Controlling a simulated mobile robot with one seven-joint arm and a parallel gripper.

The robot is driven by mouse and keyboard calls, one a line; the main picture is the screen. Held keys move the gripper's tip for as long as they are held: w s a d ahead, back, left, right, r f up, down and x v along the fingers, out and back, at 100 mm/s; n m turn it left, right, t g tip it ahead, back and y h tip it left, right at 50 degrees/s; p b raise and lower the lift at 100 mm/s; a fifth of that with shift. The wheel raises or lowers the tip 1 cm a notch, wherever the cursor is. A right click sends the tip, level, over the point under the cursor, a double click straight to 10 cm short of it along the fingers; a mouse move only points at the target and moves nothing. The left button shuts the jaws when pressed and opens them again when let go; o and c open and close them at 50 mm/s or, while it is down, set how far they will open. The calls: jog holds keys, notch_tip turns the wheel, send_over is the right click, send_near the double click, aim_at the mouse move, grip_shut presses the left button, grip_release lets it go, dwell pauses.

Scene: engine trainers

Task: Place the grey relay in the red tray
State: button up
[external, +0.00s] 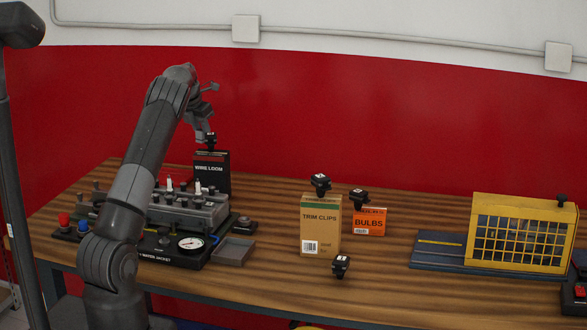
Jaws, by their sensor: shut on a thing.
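My gripper (205,134) is at the back left, just above the black WIRE LOOM box (211,173). It is shut on a small dark relay (210,141) with a pale mark on top. The relay is at the box's top edge; I cannot tell whether it touches the box. Its exact shade, grey or black, is too small to tell. Similar dark relays are by the TRIM CLIPS box top (320,183), by the BULBS box top (358,198) and on the table front (341,265). I see no clearly red tray; a grey open tray (234,250) sits beside the engine trainer.
The engine trainer (180,215) with knobs and a gauge fills the left of the wooden table. The TRIM CLIPS box (320,226) and orange BULBS box (370,222) stand mid-table. A yellow caged unit (520,235) is at right. Bare wood lies between these groups.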

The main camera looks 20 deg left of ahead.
jog(key=s+a, duration=0.2)
jog(key=a, duration=0.9)
jog(key=shift+m, duration=0.4)
notch_tip(320, 180, down, 10)
jog(key=shift+d+r, duration=0.1)
jog(key=shift+r, duration=0.1)
jog(key=shift+f, duration=2.6)
jog(key=shift+f, duration=0.15)
jog(key=o, duration=1)
